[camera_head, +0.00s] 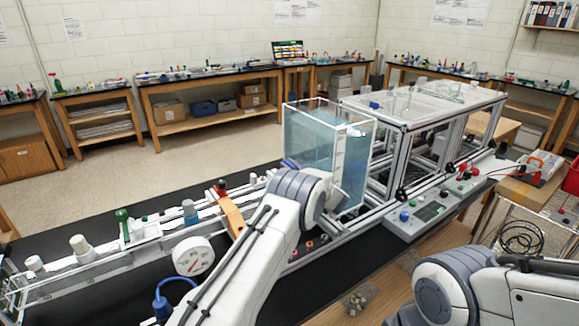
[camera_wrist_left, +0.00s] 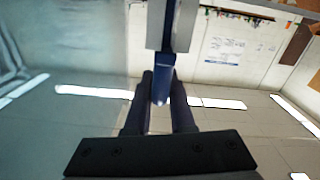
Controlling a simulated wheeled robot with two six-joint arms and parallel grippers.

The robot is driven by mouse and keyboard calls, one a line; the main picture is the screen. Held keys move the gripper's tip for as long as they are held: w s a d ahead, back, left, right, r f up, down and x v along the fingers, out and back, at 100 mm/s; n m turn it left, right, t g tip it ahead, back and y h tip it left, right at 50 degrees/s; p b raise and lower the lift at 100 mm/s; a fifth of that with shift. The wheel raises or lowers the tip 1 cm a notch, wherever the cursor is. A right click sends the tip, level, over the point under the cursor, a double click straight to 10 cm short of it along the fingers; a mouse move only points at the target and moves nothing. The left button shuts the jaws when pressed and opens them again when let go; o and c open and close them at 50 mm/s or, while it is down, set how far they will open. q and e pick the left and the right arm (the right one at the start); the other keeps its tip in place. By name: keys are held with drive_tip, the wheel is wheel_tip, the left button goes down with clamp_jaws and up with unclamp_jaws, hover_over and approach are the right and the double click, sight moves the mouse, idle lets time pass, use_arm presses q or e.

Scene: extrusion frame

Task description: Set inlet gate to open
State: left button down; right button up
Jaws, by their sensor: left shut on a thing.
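In the left wrist view, my left gripper (camera_wrist_left: 162,88) has its dark fingers closed around a blue lever-like piece (camera_wrist_left: 160,92). That piece hangs from a pale grey metal bar (camera_wrist_left: 171,25) at the top of the view. I cannot tell whether it is the inlet gate's handle or what position it is set to. In the head view, my left arm (camera_head: 250,250) reaches up to the near left side of the clear water tank (camera_head: 305,135). Its wrist hides the fingers and the held piece. My right arm (camera_head: 450,285) is at the lower right, its gripper out of frame.
A white dial gauge (camera_head: 193,256), an orange bracket (camera_head: 231,214) and a green-handled fitting (camera_head: 123,216) stand along the rail left of my arm. The floor behind is clear.

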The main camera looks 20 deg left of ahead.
use_arm(q)
drive_tip(key=shift+d+r, duration=0.1)
drive_tip(key=shift+r, duration=0.1)
idle(0.6)
wheel_tip(320, 180, up, 5)
drive_tip(key=shift+f+p, duration=0.1)
drive_tip(key=shift+p, duration=0.65)
drive_tip(key=c, duration=0.8)
unclamp_jaws()
drive_tip(key=shift+w+f, duration=0.1)
